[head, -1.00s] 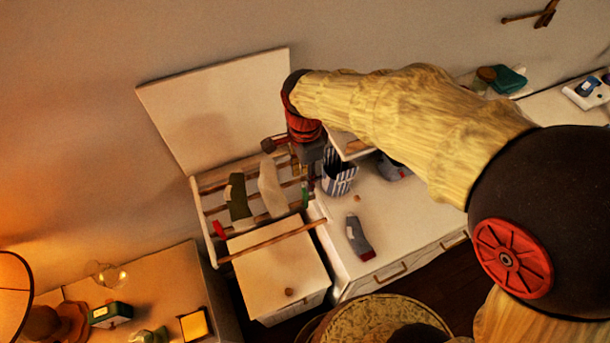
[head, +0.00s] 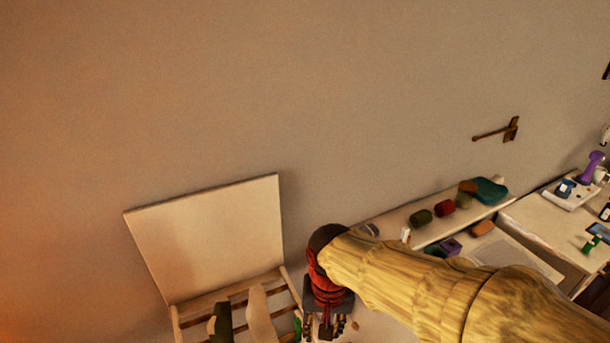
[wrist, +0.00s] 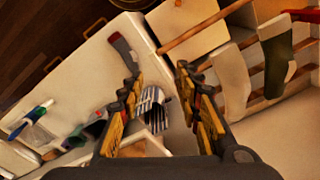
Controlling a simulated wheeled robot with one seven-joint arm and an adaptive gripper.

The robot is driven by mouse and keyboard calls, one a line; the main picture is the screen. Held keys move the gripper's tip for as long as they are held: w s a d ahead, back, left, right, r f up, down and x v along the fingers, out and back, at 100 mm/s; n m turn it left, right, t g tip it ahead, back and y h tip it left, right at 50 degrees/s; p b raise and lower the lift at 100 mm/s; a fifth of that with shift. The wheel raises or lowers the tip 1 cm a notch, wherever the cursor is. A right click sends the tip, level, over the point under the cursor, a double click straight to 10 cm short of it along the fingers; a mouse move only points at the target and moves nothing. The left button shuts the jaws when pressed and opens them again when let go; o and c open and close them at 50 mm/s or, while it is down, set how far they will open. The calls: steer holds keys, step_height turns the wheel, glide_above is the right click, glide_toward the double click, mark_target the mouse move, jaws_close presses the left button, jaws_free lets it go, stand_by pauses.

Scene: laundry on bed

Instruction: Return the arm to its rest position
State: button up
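My gripper (wrist: 168,110) shows in the wrist view with its two fingers spread apart and nothing between them. In the head view my gripper (head: 325,325) hangs at the bottom edge, just right of the drying rack (head: 287,275). The wrist view shows the surface of a white cabinet (wrist: 105,60) beyond the fingers. My arm reaches in from the lower right of the head view.
A dark sock (wrist: 278,62) and a pale sock (wrist: 230,80) hang on the rack. A grey sock (wrist: 124,52) and a striped container (wrist: 154,108) are on the cabinet. A shelf (head: 395,215) with small items runs along the wall.

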steer(key=s+d+f+t+b, duration=0.2)
steer(key=s+d+f+b, duration=0.1)
steer(key=d+b, duration=0.4)
steer(key=s+d+f+t+b, duration=0.3)
steer(key=s+d+b, duration=0.2)
steer(key=d+b, duration=0.3)
steer(key=shift+n+b, duration=0.4)
steer(key=shift+b, duration=0.4)
